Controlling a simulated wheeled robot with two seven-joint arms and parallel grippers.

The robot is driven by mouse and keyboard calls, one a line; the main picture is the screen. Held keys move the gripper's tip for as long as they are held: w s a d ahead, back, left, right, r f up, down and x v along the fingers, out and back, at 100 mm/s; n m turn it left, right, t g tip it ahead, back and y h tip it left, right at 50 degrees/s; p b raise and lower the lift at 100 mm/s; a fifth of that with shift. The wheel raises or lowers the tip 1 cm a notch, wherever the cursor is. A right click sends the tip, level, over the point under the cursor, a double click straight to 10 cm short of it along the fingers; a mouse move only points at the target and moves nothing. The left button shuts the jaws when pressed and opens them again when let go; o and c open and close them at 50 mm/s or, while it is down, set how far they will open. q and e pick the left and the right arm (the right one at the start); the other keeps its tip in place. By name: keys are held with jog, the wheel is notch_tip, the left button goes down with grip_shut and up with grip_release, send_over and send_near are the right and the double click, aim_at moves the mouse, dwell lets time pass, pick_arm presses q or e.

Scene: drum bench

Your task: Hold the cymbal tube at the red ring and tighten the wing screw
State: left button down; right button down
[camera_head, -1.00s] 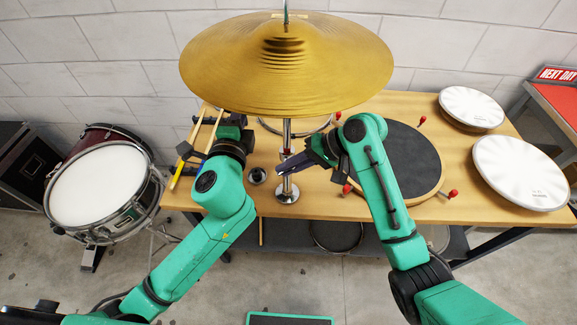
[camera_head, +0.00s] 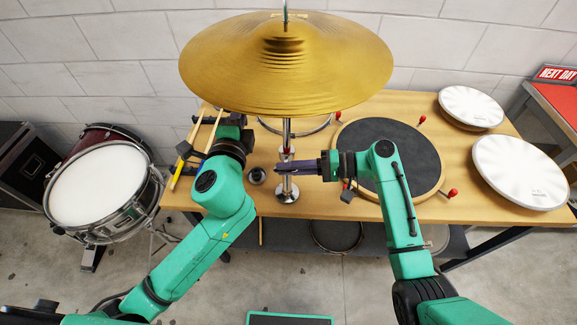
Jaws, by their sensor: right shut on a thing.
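The cymbal tube (camera_head: 287,134) is a thin chrome post under the gold cymbal (camera_head: 285,75), standing upright on a round chrome base (camera_head: 287,192). A small red mark, seemingly the red ring (camera_head: 287,151), shows just above my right gripper. My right gripper (camera_head: 286,168) reaches in from the right, level, with its dark fingers shut on the cymbal tube below that mark. The wing screw cannot be made out. My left gripper (camera_head: 236,120) is left of the tube, apart from it, partly under the cymbal's edge; its jaws are unclear.
The wooden bench (camera_head: 330,205) carries a dark round pad (camera_head: 385,150) behind my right arm and two white drumheads (camera_head: 519,172) at the right. Drumsticks (camera_head: 214,130) lie near my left gripper. A small round dark item (camera_head: 257,175) sits left of the base. A drum (camera_head: 97,187) stands at left.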

jog(key=y, duration=0.5)
jog(key=shift+d+f+y, duration=0.1)
jog(key=shift+f+y, duration=0.3)
dwell(0.4)
jog(key=c, duration=0.9)
grip_release()
jog(key=shift+r, duration=0.1)
jog(key=d, duration=1.3)
jog(key=shift+f, duration=0.25)
